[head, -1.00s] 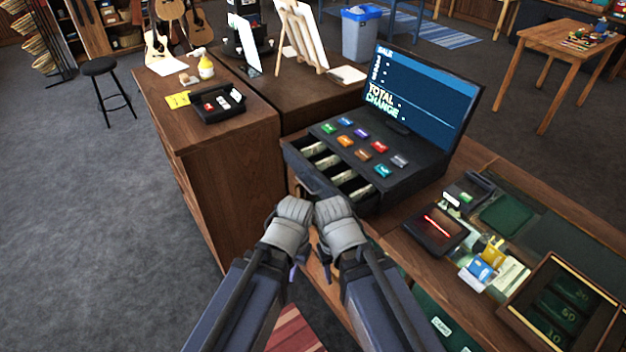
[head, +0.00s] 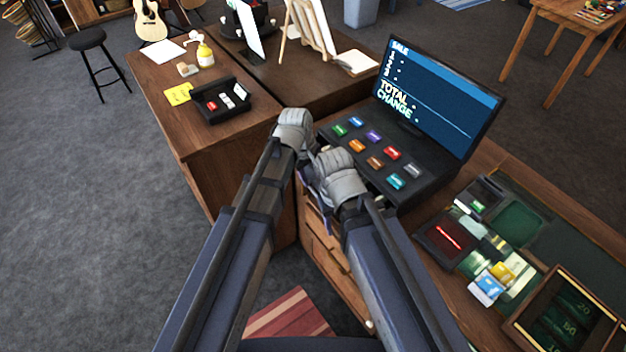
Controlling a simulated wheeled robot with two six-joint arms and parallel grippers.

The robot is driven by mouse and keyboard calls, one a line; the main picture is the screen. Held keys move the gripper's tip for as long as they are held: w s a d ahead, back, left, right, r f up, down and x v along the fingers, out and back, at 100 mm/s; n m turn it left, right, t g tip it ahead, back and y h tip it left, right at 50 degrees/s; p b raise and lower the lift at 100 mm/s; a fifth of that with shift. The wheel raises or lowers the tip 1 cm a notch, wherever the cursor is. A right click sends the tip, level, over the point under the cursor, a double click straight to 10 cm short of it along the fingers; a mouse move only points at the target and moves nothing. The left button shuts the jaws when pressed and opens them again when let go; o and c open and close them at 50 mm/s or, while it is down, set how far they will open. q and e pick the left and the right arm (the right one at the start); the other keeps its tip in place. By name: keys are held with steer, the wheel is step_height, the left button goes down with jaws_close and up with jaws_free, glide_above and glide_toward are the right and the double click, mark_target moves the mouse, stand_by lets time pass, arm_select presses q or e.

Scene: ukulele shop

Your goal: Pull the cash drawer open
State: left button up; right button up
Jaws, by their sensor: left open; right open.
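The black cash register (head: 408,187) stands on the wooden counter, with coloured keys on top and a lit screen (head: 437,98) reading TOTAL and CHANGE. Its cash drawer, on the register's front-left side, is hidden behind my two grippers, so I cannot tell how far out it is. My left gripper (head: 294,124) is open, at the far end of the register's front. My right gripper (head: 335,164) is open, nearer and lower, close against the register's front. The fingertips of both are hidden by their grey housings; contact with the drawer cannot be told.
A card reader (head: 447,238) and cards lie on the counter to the right, beside a glass-topped tray (head: 568,312). A side cabinet (head: 170,95) at the left holds a black tray (head: 220,98) and a yellow bottle.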

mark_target(316, 194)
arm_select(q)
steer(key=shift+s+f, duration=0.1)
steer(key=f+b, duration=0.5)
steer(key=w+d+f+b, duration=0.1)
steer(key=f+b, duration=0.1)
steer(key=shift+f+b, duration=0.35)
steer(key=shift+b, duration=0.05)
steer(key=shift+r, duration=0.1)
steer(key=shift+c, duration=0.4)
jaws_close()
stand_by(0.7)
